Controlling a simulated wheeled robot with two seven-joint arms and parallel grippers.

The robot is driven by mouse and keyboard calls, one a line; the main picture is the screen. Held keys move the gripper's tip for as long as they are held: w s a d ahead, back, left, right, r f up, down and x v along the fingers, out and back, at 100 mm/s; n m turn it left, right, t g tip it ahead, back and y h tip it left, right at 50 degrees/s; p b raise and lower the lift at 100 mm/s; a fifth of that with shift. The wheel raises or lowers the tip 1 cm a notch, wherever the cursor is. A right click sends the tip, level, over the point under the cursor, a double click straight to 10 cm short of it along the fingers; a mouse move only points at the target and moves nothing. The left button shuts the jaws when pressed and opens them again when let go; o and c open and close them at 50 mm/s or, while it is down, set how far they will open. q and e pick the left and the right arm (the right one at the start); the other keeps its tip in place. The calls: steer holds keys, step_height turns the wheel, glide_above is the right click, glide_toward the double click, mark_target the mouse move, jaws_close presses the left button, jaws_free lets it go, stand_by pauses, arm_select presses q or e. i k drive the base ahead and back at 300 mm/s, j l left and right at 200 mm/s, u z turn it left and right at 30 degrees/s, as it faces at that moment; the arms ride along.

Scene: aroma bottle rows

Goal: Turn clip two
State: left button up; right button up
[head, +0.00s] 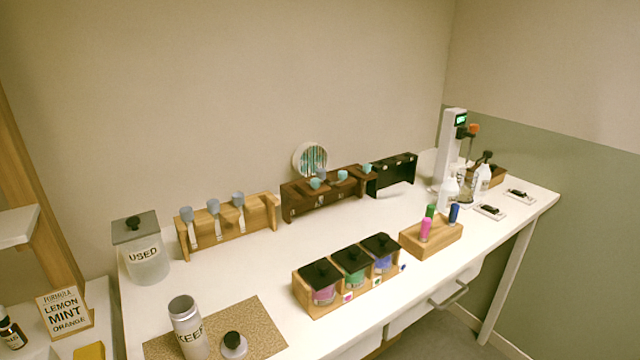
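Three pieces with blue-grey heads stand along a light wooden rack (262,218) at the back left: a left one (187,214), a middle one (213,206) and a right one (238,199). White strips hang below their heads. A dark brown rack (292,200) to the right carries several similar blue heads, such as one (316,184) and another (342,176). A further blue head (367,168) sits at its right end. I cannot tell which of these is clip two, or read any numbers. Neither gripper is in view.
A black rack (394,177) adjoins the brown one. A USED jar (146,262), a KEEP container (188,330), lidded jars in a wooden box (318,310) and a marker block (440,239) stand on the white table (240,280). Free room lies between racks and front box.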

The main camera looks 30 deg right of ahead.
mark_target(343, 174)
steer(key=i+l, duration=0.1)
steer(key=l, duration=0.35)
steer(key=i+l, duration=0.1)
steer(key=l, duration=0.35)
steer(key=i+l+u, duration=0.1)
steer(key=l, duration=0.35)
